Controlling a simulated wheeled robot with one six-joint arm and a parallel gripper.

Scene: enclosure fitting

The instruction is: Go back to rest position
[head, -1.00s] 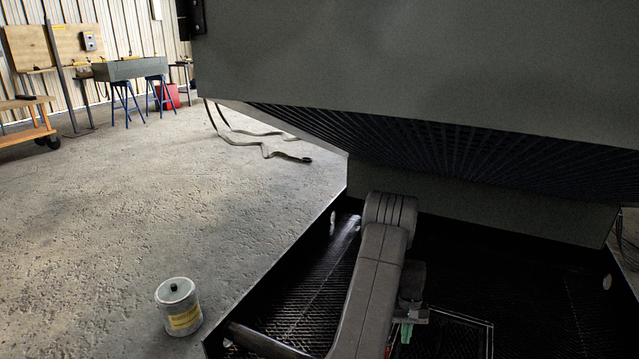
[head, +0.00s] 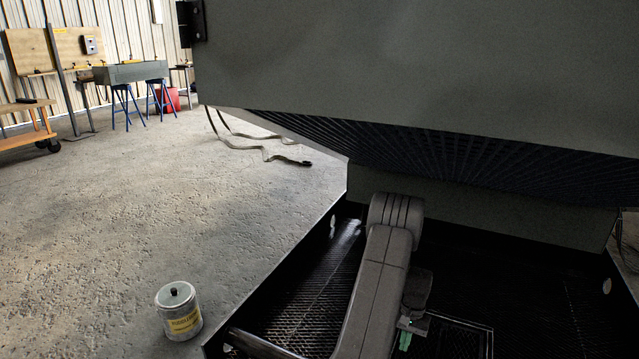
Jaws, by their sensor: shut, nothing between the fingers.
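My arm stands folded at the bottom middle of the head view, its rounded joint uppermost. My gripper (head: 407,333) shows small and dark just right of the long grey link, low in the view, with a bit of green at its lower end. It is shut, and I see nothing held in it. The link hides part of it. It hangs over a dark mesh floor, apart from the large enclosure.
A large grey-green enclosure (head: 420,65) with a slotted underside overhangs the upper right, close above my arm. A lidded can (head: 179,312) stands on the concrete at lower left. A hose (head: 265,152) lies beyond. A trestle bench (head: 131,72) stands far left. The left floor is mostly clear.

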